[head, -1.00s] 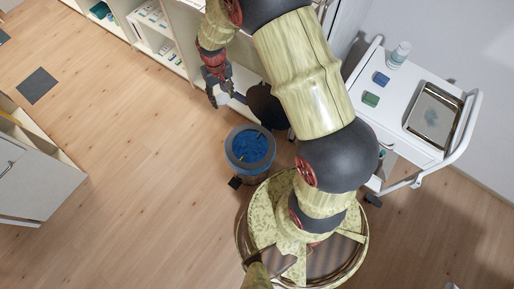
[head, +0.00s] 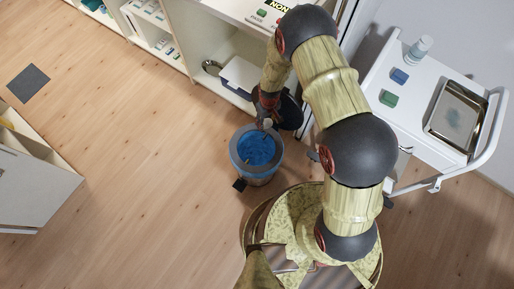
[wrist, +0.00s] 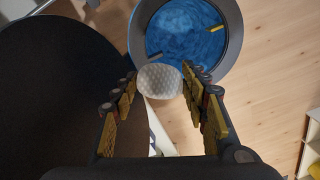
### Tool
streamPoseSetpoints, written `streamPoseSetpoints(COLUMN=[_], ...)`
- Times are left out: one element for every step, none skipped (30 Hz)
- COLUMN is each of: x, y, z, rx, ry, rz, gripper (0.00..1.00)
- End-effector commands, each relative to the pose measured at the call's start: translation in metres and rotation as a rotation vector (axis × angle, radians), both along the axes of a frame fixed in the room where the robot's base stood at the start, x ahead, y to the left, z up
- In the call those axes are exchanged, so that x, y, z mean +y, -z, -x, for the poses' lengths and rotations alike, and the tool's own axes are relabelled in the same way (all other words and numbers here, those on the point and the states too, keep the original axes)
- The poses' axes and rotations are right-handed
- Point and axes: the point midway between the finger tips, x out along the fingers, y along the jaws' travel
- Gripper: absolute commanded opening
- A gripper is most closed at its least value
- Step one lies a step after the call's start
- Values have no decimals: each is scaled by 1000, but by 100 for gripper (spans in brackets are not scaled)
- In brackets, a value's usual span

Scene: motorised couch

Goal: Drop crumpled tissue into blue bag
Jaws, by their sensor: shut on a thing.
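The crumpled tissue (wrist: 159,81) is a pale, rounded, dimpled lump between my fingertips in the wrist view. My gripper (wrist: 160,88) is shut on it. In the head view my gripper (head: 266,122) is at the far rim of the bin with the blue bag (head: 256,149); the tissue (head: 267,123) shows as a small pale spot there. In the wrist view the blue bag (wrist: 185,35) lies open just beyond the tissue, inside a grey rim. A yellow piece and a dark piece lie in the bag.
The bin's round black lid (head: 289,112) stands open beside my gripper and fills the left of the wrist view. White shelving (head: 200,45) stands behind. A white trolley (head: 425,100) with a metal tray is at the right. The wooden floor at left is mostly clear.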

Motion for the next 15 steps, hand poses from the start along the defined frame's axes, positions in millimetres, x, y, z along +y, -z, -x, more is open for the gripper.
streamPoseSetpoints(x=[6, 9, 13, 14, 16, 18, 19, 20, 21, 21, 21, 21, 21, 21, 21], y=[20, 28, 37, 42, 47, 51, 54, 57, 59, 60, 61, 63, 64, 66, 69], z=[6, 9, 13, 15, 16, 18, 19, 19, 20, 21, 21, 21, 21, 21, 21], rx=[2, 2, 1, 1, 0, -1, -3, -3, -3, -3, -4, -3, -3, -3, -3], ry=[-31, -47, -67, -78, -88, -98, -105, -110, -115, -117, -117, -118, -118, -117, -117], rz=[1, 1, 1, 0, 1, 0, 1, 0, 0, 0, 0, 0, 0, 0, 0], gripper=[34, 34, 34, 34, 34, 34, 34, 34, 34, 34, 34, 34, 34, 34, 34])
